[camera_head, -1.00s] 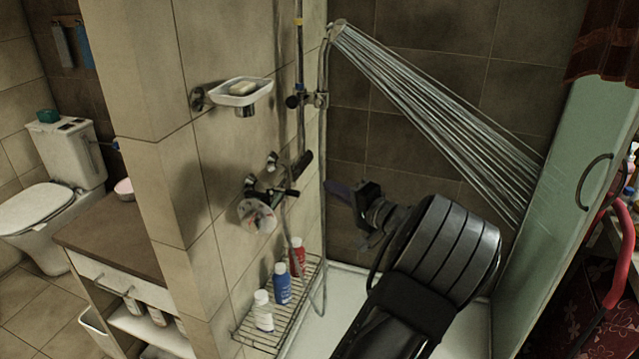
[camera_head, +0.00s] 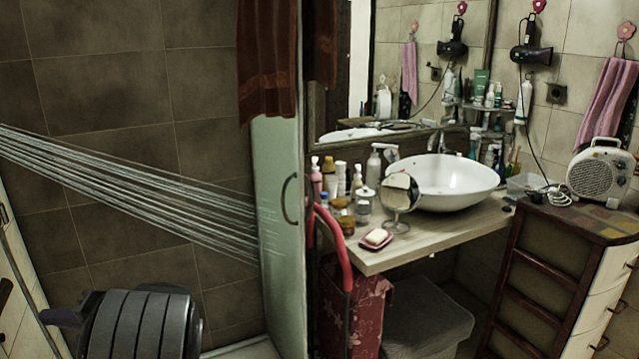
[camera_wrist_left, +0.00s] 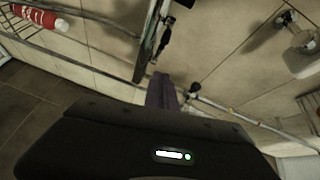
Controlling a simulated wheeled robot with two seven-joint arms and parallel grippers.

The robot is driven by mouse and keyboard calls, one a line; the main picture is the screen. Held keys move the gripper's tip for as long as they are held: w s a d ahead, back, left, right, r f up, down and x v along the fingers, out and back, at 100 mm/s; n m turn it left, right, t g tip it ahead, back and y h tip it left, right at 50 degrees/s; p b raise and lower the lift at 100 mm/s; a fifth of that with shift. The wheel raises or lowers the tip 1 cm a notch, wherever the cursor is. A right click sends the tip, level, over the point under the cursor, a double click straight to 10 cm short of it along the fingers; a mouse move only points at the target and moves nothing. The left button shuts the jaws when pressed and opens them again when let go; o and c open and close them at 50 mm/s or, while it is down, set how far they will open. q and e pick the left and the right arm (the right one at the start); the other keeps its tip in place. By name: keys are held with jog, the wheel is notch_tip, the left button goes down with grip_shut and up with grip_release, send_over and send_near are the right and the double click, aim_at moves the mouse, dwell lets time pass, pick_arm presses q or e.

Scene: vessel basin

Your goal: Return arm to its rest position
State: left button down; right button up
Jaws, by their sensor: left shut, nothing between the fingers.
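My left arm's dark ribbed link fills the lower left of the head view. My left gripper (camera_head: 60,317), with purplish fingers, shows just left of this link, partly hidden behind it. In the left wrist view the fingers (camera_wrist_left: 163,92) are together with nothing between them. They point toward the tiled shower wall (camera_wrist_left: 200,60), with a hose and metal fittings close around them. My right gripper is in neither view.
Water spray (camera_head: 130,195) crosses above my left arm. A frosted glass shower door (camera_head: 283,200) stands right of it. Beyond are a counter with a white basin (camera_head: 445,185), a red tubular frame (camera_head: 333,235) and a drawer unit (camera_head: 535,265). A red bottle (camera_wrist_left: 40,17) shows in the wrist view.

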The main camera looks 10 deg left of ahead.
pick_arm(q)
jog(key=w+d+f+m+t+h, duration=0.2)
jog(key=d+f+h, duration=0.15)
jog(key=f, duration=0.45)
jog(key=w+d+f+m+t+h, duration=0.1)
jog(key=w+d+f+m+h, duration=0.2)
jog(key=f, duration=0.5)
jog(key=s+d+f+m+t+h, duration=0.15)
jog(key=d+f+h, duration=0.45)
jog(key=d+f, duration=1)
jog(key=s+d+f+h, duration=0.3)
jog(key=d+f, duration=0.1)
jog(key=d, duration=0.5)
jog(key=s+d+f+h, duration=0.2)
jog(key=d+f+h, duration=0.15)
jog(key=d, duration=0.55)
jog(key=s+d+f+n+h, duration=0.2)
jog(key=s+d+f+n, duration=0.1)
jog(key=s+d, duration=0.8)
jog(key=shift+d+f+n+g, duration=0.35)
jog(key=shift+f+n+g, duration=0.1)
jog(key=shift+n, duration=0.2)
jog(key=shift+s, duration=0.1)
